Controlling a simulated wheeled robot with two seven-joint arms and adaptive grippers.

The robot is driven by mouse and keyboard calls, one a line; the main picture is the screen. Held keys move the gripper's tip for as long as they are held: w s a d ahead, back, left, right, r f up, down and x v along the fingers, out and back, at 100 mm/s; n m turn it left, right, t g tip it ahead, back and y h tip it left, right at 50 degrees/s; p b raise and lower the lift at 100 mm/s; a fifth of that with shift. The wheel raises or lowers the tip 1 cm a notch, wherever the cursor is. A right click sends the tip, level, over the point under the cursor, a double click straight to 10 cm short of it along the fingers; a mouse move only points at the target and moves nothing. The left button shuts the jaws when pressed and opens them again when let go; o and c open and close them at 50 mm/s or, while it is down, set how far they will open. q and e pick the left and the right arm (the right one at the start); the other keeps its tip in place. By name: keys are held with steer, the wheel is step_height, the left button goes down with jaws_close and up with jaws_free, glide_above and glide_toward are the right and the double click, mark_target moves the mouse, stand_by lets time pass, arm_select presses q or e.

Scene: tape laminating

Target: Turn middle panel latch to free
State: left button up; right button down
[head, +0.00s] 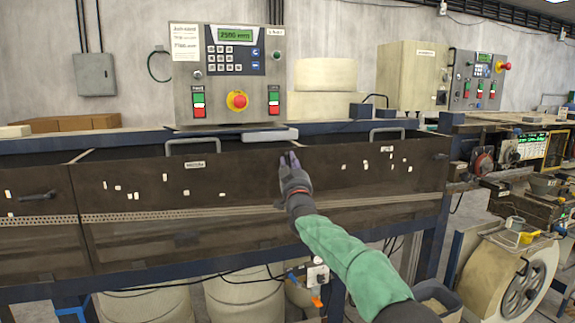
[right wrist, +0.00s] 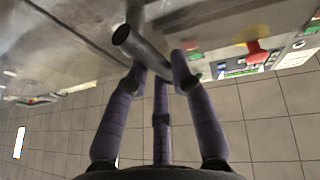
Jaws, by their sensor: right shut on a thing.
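The brown middle panel (head: 180,205) spans the front of the long machine and carries a small white label and several white marks. My right gripper (head: 290,160) is at its upper right end, hiding the middle panel latch in the head view. In the right wrist view, the latch shows as a grey round bar (right wrist: 150,58) with a dark end. The purple fingers of my right gripper (right wrist: 160,72) are closed around this bar. How far the latch is turned cannot be told. My left gripper is not in view.
Similar dark latches show on the left panel (head: 37,196) and at the right panel's end (head: 440,156). A control box (head: 228,75) with a red button stands above the middle panel. White drums stand under the machine. A large reel (head: 520,275) stands at lower right.

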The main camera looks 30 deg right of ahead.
steer(key=shift+d+f+m+h, duration=0.1)
steer(key=shift+m+h, duration=0.2)
steer(key=shift+m, duration=0.4)
steer(key=c, duration=1)
jaws_free()
steer(key=shift+c, duration=0.2)
steer(key=shift+s, duration=0.1)
steer(key=v, duration=1.1)
steer(key=shift+s+a, duration=0.25)
steer(key=shift+s, duration=0.15)
